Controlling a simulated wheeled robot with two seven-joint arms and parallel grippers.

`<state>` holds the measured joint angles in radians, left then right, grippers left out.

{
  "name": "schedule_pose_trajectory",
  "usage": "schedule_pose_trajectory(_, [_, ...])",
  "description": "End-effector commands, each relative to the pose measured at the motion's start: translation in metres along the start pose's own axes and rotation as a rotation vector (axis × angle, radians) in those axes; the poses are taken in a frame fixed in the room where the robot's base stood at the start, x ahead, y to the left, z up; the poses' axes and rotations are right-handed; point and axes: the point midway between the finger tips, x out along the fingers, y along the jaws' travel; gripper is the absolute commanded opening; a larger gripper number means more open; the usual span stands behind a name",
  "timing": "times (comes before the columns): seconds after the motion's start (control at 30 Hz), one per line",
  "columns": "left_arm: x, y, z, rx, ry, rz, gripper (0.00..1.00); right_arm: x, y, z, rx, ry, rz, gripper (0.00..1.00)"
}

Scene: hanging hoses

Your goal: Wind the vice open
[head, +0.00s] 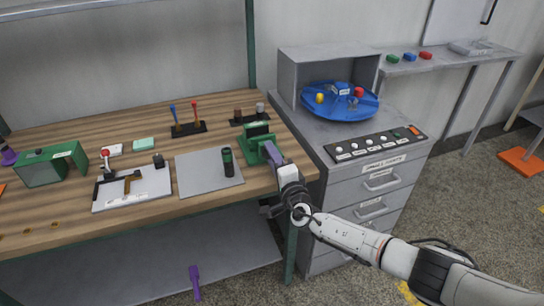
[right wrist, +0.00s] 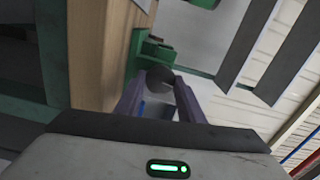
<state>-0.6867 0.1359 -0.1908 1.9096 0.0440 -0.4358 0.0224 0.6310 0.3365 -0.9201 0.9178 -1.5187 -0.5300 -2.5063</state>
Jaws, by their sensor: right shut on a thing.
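The green vice (head: 250,148) stands at the right front corner of the wooden workbench, with its dark jaw part facing up. Its green body (right wrist: 150,47) also shows in the right wrist view. My right gripper (head: 270,151) reaches the vice from the front right. In the right wrist view its two purple-grey fingers (right wrist: 158,98) are shut on a dark round handle end (right wrist: 160,77) at the vice's front. The rest of the handle is hidden by the fingers and the vice. How wide the jaws stand apart cannot be told. My left gripper is not in view.
A grey mat (head: 208,180) with a dark green-topped cylinder (head: 228,160) lies left of the vice. A grey drawer cabinet (head: 350,190) with a button panel (head: 375,146) and blue turntable (head: 340,108) stands close right. A purple tool (head: 195,280) lies below the bench.

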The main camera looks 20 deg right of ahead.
Motion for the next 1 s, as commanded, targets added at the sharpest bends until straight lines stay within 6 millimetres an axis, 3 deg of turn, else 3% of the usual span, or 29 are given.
schedule_pose_trajectory(0.1, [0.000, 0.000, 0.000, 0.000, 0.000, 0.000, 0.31, -0.001, 0.001, 0.000, 0.000, 0.000, 0.002, 0.13])
schedule_pose_trajectory(0.13, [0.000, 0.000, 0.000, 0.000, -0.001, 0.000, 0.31, -0.001, 0.001, 0.000, 0.000, 0.000, 0.002, 0.40])
schedule_pose_trajectory(0.23, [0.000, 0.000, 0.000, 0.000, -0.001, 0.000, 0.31, 0.000, 0.001, 0.000, 0.000, 0.000, 0.002, 0.54])
schedule_pose_trajectory(0.67, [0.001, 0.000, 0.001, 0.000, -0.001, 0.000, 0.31, -0.008, 0.002, 0.000, 0.003, -0.001, 0.002, 0.54])
schedule_pose_trajectory(1.0, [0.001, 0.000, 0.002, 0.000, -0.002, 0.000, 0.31, -0.059, 0.002, -0.001, 0.002, -0.001, 0.003, 0.54])
